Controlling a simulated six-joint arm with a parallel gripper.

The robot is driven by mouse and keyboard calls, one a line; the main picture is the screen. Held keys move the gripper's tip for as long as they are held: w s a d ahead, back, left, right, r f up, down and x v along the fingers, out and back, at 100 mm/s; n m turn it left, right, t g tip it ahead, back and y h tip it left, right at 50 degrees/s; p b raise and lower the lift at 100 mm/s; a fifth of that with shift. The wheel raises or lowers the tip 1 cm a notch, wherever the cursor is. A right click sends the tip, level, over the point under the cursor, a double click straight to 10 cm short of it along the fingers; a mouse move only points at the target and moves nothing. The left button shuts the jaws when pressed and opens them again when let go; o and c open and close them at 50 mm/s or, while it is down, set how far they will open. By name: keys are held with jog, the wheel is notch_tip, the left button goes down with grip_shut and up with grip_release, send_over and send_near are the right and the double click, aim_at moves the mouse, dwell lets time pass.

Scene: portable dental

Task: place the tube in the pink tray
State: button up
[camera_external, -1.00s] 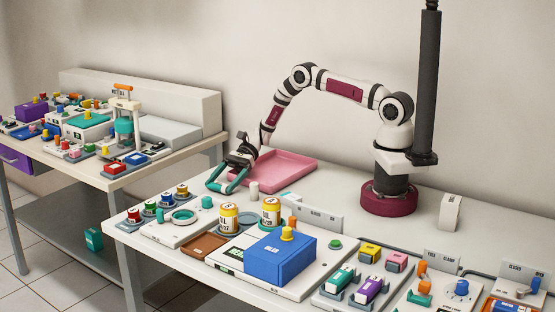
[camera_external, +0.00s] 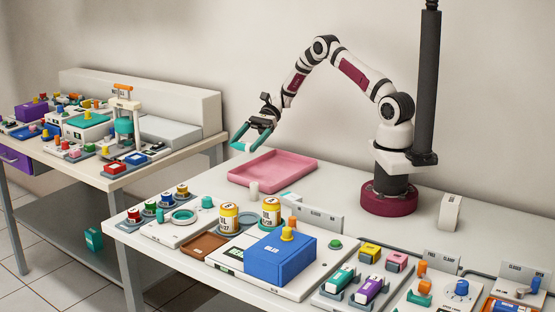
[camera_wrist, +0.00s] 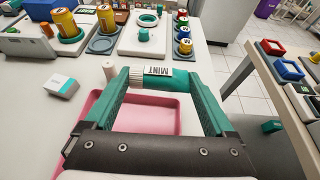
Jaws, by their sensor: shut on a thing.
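My gripper (camera_external: 246,140) is shut on a tube (camera_wrist: 152,77). In the wrist view the tube is teal with a white "MINT" label and a ribbed white cap, held crosswise between the two teal fingertips. The external view shows it only small at the fingertips. The pink tray (camera_external: 272,168) lies on the white table, flat and apparently empty. My gripper is raised above the table, near the tray's left end. In the wrist view the tray (camera_wrist: 95,127) shows below and behind the tube, partly hidden by my gripper.
A small white cylinder (camera_external: 253,188) stands just in front of the tray, and a white-and-teal box (camera_external: 289,197) lies near it. Yellow jars (camera_external: 229,218), a brown tray (camera_external: 204,246) and a blue box (camera_external: 280,258) stand nearer the front. A second bench (camera_external: 120,180) stands to the left.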

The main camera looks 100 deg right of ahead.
aim_at(267, 179)
jog(key=s+m+t+h, duration=0.3)
jog(key=s+m+h, duration=0.1)
jog(key=s, duration=0.2)
jog(key=shift+m+h, duration=0.3)
jog(key=f, duration=0.6)
jog(key=a+f, duration=0.1)
jog(key=f, duration=0.2)
jog(key=shift+s+a+f, duration=0.1)
jog(key=shift+s+f, duration=0.05)
jog(key=shift+f, duration=0.15)
jog(key=shift+f, duration=0.1)
jog(key=o, duration=1)
jog(key=shift+o, duration=0.2)
